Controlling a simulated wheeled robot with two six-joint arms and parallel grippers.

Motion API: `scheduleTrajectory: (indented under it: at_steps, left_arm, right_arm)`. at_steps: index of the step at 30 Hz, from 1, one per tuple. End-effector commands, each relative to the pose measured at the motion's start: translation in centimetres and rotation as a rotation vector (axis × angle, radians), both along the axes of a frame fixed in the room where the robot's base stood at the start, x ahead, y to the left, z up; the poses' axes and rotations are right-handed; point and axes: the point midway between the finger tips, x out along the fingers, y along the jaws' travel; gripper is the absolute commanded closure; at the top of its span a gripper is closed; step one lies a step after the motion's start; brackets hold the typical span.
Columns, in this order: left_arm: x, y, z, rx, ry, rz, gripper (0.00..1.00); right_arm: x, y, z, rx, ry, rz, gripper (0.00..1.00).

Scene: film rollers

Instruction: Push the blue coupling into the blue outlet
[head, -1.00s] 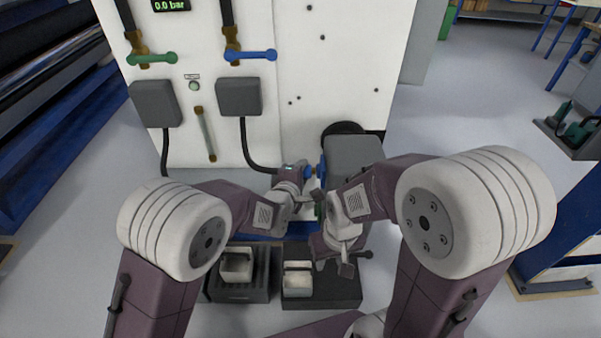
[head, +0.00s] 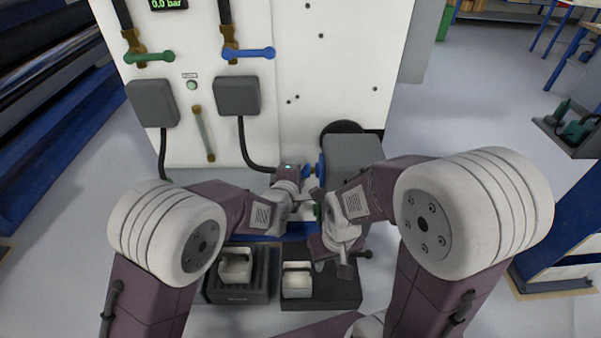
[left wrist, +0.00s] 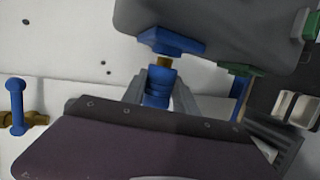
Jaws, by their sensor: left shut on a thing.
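The blue outlet (left wrist: 170,41) sticks out of the grey block in the left wrist view. It also shows in the head view (head: 320,166). The blue coupling (left wrist: 157,82) is between the fingers of my left gripper (left wrist: 160,92), which is shut on it. The coupling faces the outlet, and a brass part (left wrist: 165,62) shows between them. I cannot tell whether they touch. In the head view my left gripper (head: 298,174) is just left of the outlet. My right gripper (head: 319,205) is lower, by the block's front left side; its fingers are mostly hidden.
The grey block (head: 354,150) stands before the white panel (head: 335,75). Blue (head: 248,53) and green (head: 150,56) valve handles are on the panel. A black hose (head: 243,140) hangs from a grey box. Trays with pale containers (head: 235,268) lie below the arms.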

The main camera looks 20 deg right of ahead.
Motion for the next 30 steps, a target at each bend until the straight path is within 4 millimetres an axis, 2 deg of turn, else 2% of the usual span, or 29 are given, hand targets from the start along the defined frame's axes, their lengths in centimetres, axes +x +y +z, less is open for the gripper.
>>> scheduleTrajectory:
  at_steps: [17, 30]
  left_arm:
    - [0.03, -0.02, 0.15, -0.002, -0.003, 0.0, 1.0]
    - [-0.2, -0.82, 0.11, -0.001, -0.002, -0.001, 1.0]
  right_arm:
    - [0.0, 0.0, -0.43, 0.0, 0.0, 0.0, 0.64]
    - [0.0, 0.0, -0.35, 0.0, 0.0, 0.0, 0.64]
